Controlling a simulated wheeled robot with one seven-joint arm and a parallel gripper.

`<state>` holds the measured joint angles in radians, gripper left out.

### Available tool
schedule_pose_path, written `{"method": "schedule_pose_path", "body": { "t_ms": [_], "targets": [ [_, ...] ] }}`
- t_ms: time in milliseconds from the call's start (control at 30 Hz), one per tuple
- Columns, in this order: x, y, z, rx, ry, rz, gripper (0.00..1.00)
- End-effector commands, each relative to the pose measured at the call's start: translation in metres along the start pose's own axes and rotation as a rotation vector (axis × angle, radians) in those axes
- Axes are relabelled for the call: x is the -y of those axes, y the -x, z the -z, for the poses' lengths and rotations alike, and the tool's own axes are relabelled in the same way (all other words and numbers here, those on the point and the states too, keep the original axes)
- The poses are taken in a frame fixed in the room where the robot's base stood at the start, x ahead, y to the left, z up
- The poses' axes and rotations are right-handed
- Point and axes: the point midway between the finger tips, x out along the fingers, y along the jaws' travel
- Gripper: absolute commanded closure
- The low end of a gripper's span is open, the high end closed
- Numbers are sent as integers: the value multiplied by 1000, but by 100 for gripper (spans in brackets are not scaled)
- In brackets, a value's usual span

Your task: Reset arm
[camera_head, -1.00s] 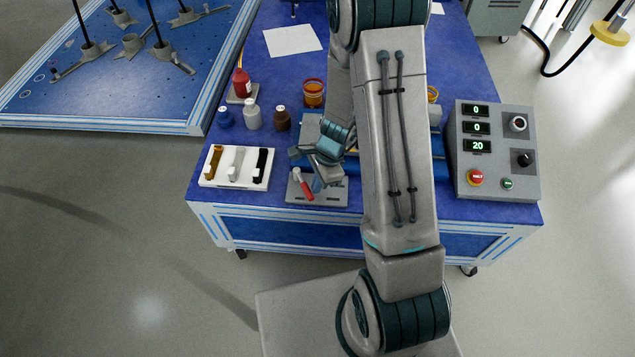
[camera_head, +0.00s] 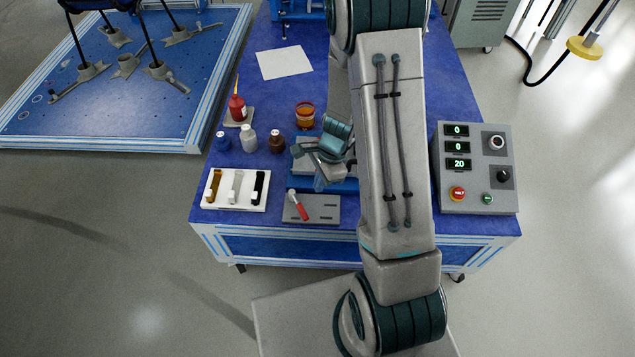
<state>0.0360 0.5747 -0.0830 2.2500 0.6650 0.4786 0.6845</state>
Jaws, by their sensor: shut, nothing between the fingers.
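My arm (camera_head: 393,140) reaches up the middle of the head camera view and folds back left over the blue workbench (camera_head: 420,238). My gripper (camera_head: 320,183) points down, shut and empty, just behind a grey plate (camera_head: 322,210).
A control box (camera_head: 475,170) stands right of my arm. A paper sheet (camera_head: 285,62) lies behind. A blue platform (camera_head: 130,105) is at left.

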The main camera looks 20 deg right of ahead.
Motion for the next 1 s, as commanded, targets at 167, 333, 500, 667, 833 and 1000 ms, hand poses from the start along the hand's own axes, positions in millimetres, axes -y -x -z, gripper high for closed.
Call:
{"method": "schedule_pose_path", "body": {
  "t_ms": [167,333,500,667,833,1000],
  "targets": [
    [0,0,0,0,0,0,100],
    [0,0,0,0,0,0,100],
    [0,0,0,0,0,0,100],
    [1,20,-7,-1,51,14,100],
    [-2,86,-32,-12,251,48,100],
    [-17,159,-59,-47,505,77,100]
  ]
}}
